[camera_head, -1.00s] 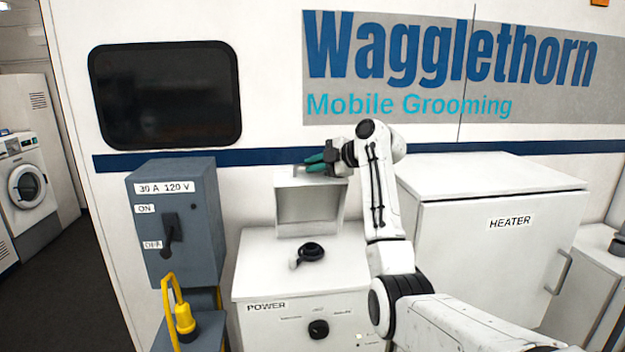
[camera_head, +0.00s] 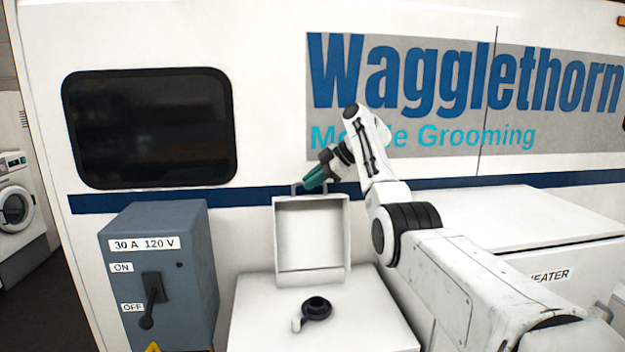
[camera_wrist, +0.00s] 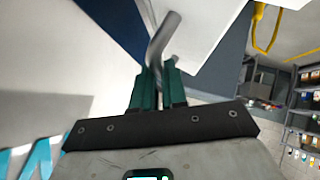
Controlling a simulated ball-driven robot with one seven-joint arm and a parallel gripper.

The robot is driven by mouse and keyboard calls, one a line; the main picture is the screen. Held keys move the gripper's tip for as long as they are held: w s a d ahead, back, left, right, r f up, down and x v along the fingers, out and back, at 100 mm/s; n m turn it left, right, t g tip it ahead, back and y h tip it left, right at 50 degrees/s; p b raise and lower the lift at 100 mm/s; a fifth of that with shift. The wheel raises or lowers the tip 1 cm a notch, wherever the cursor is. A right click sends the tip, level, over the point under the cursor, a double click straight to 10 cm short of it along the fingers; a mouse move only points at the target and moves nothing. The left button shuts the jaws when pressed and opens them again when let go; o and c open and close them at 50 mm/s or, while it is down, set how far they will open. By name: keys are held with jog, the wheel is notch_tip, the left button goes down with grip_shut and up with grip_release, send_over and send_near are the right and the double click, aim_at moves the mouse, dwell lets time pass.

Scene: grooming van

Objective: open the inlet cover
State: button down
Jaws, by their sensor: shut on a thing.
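The inlet cover (camera_head: 312,240) is a white, rimmed panel standing raised at the back of the white power box (camera_head: 255,315). Its inner face is toward me in the head view. The black round inlet (camera_head: 316,308) lies uncovered on the box top in front of it. My gripper (camera_head: 316,178), with teal fingers, is at the cover's top edge, shut on the grey bar handle (camera_head: 296,188). In the wrist view the handle (camera_wrist: 164,36) runs up from between my fingers (camera_wrist: 158,85), beside the white cover (camera_wrist: 212,22).
The grey switch box (camera_head: 160,265) with a lever stands left of the power box. The white heater cabinet (camera_head: 500,215) is on the right, behind my arm. The van wall (camera_head: 262,100) rises close behind the cover.

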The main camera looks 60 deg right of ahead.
jog(key=shift+d+f, duration=0.2)
jog(key=shift+f, duration=0.2)
jog(key=c, duration=1.2)
grip_release()
jog(key=shift+w, duration=0.1)
jog(key=shift+o, duration=0.2)
jog(key=shift+r, duration=0.1)
jog(key=shift+r, duration=0.1)
jog(key=b+v, duration=0.3)
jog(key=v, duration=0.7)
jog(key=shift+s+d+r, duration=0.2)
